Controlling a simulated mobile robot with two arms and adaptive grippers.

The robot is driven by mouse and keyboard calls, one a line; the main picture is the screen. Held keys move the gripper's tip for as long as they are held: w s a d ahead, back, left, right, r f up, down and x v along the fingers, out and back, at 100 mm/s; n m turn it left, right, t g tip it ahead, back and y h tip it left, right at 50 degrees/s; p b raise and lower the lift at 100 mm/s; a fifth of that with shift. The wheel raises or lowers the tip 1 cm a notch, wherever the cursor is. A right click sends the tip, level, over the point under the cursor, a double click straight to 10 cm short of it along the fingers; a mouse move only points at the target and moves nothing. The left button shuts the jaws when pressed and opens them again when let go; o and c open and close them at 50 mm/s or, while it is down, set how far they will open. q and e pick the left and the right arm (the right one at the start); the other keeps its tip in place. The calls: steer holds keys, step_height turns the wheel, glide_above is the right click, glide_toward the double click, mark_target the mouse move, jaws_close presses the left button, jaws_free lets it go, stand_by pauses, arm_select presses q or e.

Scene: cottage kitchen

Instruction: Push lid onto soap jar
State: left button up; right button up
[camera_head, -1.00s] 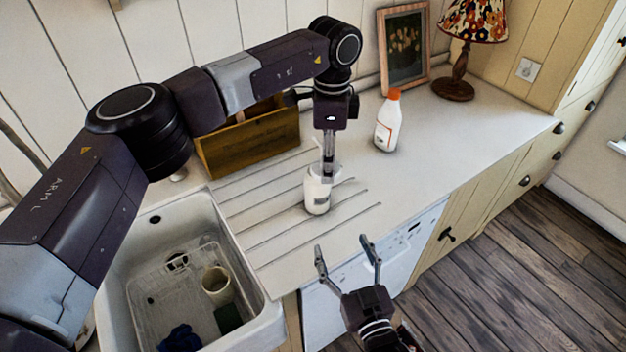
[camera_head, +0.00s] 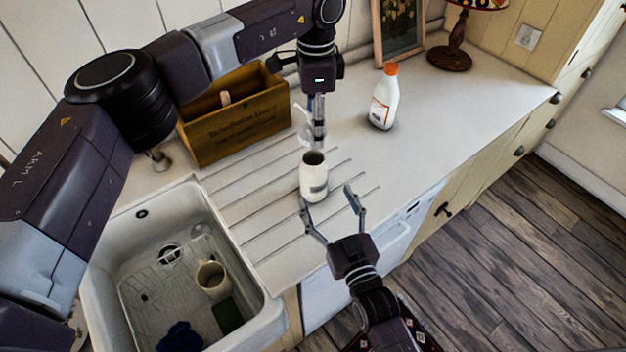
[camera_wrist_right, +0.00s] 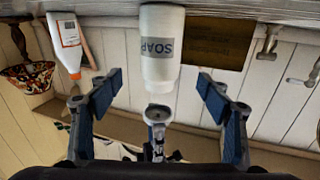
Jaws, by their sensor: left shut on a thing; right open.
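The white soap jar (camera_head: 314,182) stands upright on the ribbed drainboard, its dark round mouth open. In the right wrist view the jar (camera_wrist_right: 161,45) appears upside down with its SOAP label. My left gripper (camera_head: 318,138) is shut on the pale lid (camera_head: 304,136), which has a thin spout, and holds it above and behind the jar mouth, apart from it. My left gripper's end also shows past the jar in the wrist view. My right gripper (camera_head: 327,195) is open at the jar's front, a finger to either side, with no clear contact. Much of the lid is hidden.
A white bottle with an orange cap (camera_head: 384,98) stands right of the jar. A wooden crate (camera_head: 236,120) is behind left. The sink (camera_head: 265,300) holds a mug (camera_head: 212,278) and rack. A lamp (camera_head: 452,55) and picture frame (camera_head: 398,35) stand at the back. The right worktop is clear.

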arm_select(q)
steer(key=shift+s+d+r, duration=0.1)
steer(key=shift+s, duration=0.05)
arm_select(e)
steer(key=x, duration=0.9)
steer(key=shift+r, duration=0.1)
steer(key=c, duration=1.8)
arm_select(q)
glide_above(316, 152)
steer(key=s, duration=0.2)
steer(key=shift+s+f, duration=0.2)
steer(key=shift+f, duration=2.3)
arm_select(e)
steer(key=shift+o, duration=0.2)
arm_select(q)
steer(key=shift+f, duration=0.1)
steer(key=shift+f, duration=0.8)
steer(key=shift+f, duration=0.65)
steer(key=o, duration=1)
steer(key=shift+o, duration=0.2)
